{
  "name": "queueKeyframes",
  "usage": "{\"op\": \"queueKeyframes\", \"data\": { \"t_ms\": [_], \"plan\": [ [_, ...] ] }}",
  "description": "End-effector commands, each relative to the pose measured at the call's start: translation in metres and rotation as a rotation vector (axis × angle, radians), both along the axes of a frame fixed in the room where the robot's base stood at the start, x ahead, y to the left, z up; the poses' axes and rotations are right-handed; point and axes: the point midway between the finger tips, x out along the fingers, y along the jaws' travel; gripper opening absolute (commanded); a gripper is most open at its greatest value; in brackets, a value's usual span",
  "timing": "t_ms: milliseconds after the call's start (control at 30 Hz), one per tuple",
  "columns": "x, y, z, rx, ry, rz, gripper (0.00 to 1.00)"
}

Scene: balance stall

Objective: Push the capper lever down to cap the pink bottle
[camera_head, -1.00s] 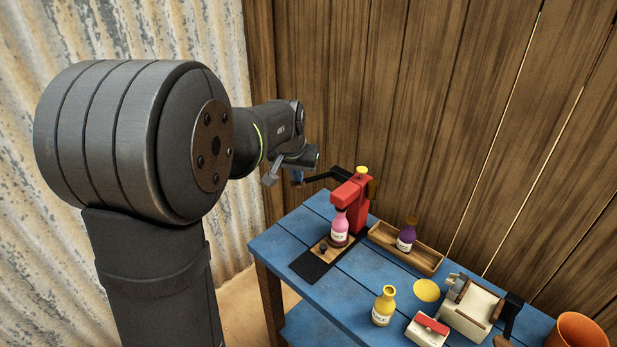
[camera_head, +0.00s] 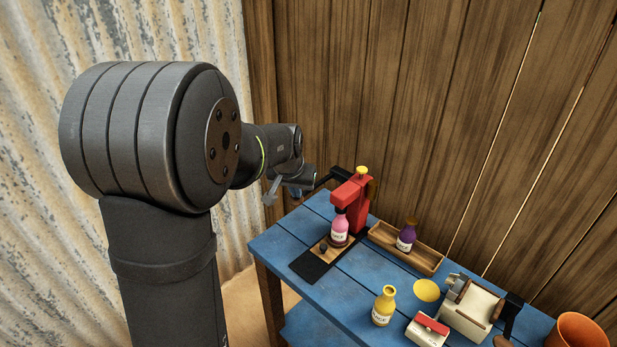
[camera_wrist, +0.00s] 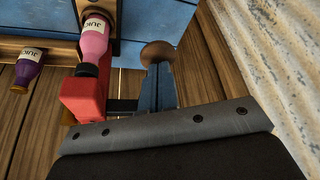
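The pink bottle (camera_head: 340,228) stands upright under the head of the red capper (camera_head: 358,192) at the table's back left. It also shows at the top of the wrist view (camera_wrist: 95,40). The capper's black lever (camera_head: 332,175) sticks out to the left, towards my gripper (camera_head: 297,193). In the wrist view my gripper's fingers (camera_wrist: 162,85) look shut together, with nothing seen between them. The black lever (camera_wrist: 122,104) reaches up to the fingers' side there; whether they touch it is unclear. A brown round knob (camera_wrist: 157,52) shows just beyond the fingertips.
A purple bottle (camera_head: 406,238) stands in a wooden tray (camera_head: 432,262) right of the capper. A yellow bottle (camera_head: 384,307), a red-and-white box (camera_head: 428,330), a cream crank device (camera_head: 474,308) and an orange pot (camera_head: 577,333) are further right. A plank wall rises behind.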

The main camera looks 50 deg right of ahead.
Motion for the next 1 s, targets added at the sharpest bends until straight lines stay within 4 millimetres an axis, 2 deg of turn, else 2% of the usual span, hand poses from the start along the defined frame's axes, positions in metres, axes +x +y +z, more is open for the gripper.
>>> {"op": "queueKeyframes", "data": {
  "t_ms": [267,800,1000],
  "plan": [
    [0.000,0.000,0.004,0.000,0.000,0.000,0.00],
    [0.000,-0.006,0.053,-0.002,-0.001,0.001,0.00],
    [0.000,-0.007,0.066,-0.001,0.000,0.001,0.00]
  ]
}}
